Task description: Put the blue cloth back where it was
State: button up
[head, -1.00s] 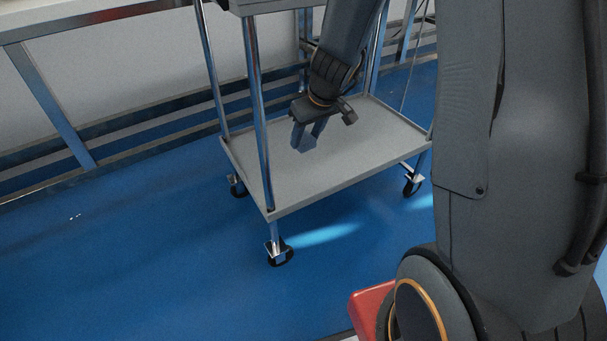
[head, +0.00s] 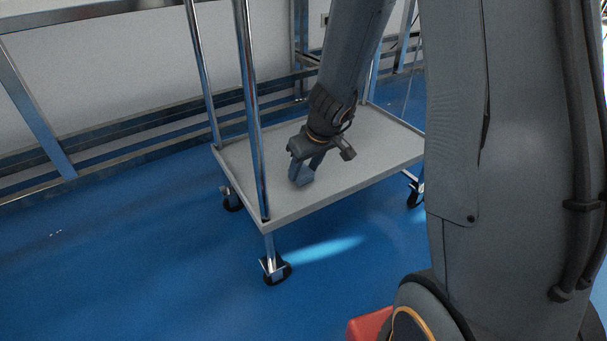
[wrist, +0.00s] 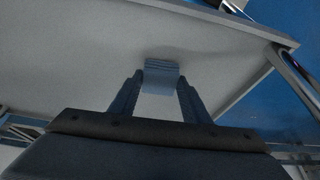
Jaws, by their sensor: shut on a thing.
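The blue cloth (wrist: 161,76) is a small folded, layered grey-blue block between my fingertips in the wrist view. It also shows in the head view (head: 302,177), at the tips of my gripper (head: 306,170). My gripper, seen in the wrist view too (wrist: 160,84), is shut on the cloth. It points down over the grey lower shelf of the trolley (head: 345,172). The cloth is at or just above the shelf surface; I cannot tell if it touches.
Chrome trolley posts (head: 252,120) stand close on the left of my arm. The lower shelf has a raised rim and is otherwise bare. A metal bench frame (head: 40,110) stands behind, and the blue floor (head: 130,260) is clear at the left.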

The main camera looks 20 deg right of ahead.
jog(key=shift+f, duration=0.3)
jog(key=o, duration=1)
jog(key=shift+r, duration=0.15)
jog(key=p+v, duration=0.7)
jog(key=v, duration=0.5)
jog(key=shift+r, duration=0.1)
